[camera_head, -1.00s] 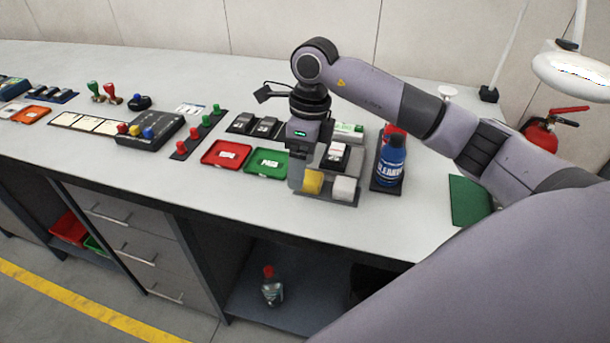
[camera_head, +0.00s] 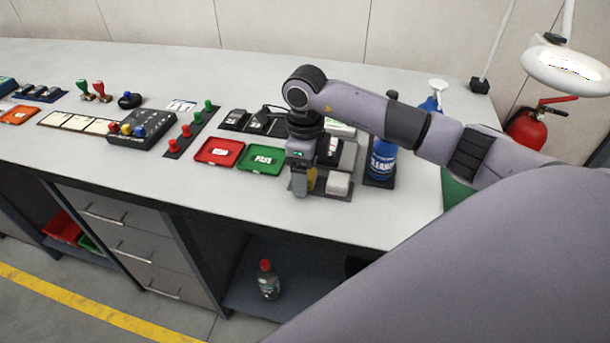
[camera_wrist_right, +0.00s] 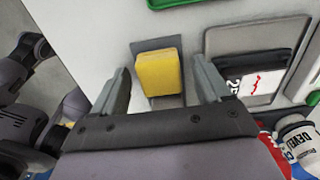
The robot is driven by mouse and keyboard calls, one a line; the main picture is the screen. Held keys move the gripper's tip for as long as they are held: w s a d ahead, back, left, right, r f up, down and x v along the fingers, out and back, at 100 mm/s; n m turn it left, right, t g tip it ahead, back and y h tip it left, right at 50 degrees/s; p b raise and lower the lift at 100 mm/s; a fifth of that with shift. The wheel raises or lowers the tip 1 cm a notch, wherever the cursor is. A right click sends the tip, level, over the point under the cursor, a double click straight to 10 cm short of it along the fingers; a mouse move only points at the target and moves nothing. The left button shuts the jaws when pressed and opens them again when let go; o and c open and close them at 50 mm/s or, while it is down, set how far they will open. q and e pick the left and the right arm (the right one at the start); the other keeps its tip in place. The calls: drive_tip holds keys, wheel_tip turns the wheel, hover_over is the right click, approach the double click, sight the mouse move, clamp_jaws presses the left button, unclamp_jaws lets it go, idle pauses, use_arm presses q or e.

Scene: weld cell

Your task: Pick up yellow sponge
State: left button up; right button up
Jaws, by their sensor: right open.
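The yellow sponge (camera_wrist_right: 158,73) sits on a grey pad near the front edge of the bench. In the wrist view it lies between the two fingers of my right gripper (camera_wrist_right: 159,67), with a gap on each side. In the head view my right gripper (camera_head: 302,188) hangs in front of the sponge (camera_head: 313,181) and hides much of it. My right gripper is open and empty. My left gripper is in neither view.
A white block (camera_head: 338,183) sits just right of the sponge. A blue cleaner bottle (camera_head: 381,160) stands farther right. A green tray (camera_head: 277,168) and a red tray (camera_head: 204,160) lie to the left. The bench front is clear.

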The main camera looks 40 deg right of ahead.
drive_tip(key=c, duration=1)
drive_tip(key=shift+c, duration=0.2)
drive_tip(key=shift+r, duration=0.1)
wheel_tip(320, 180, up, 11)
drive_tip(key=b, duration=0.1)
wheel_tip(320, 180, up, 7)
drive_tip(key=shift+p, duration=0.7)
drive_tip(key=shift+c, duration=0.7)
drive_tip(key=shift+r, duration=0.95)
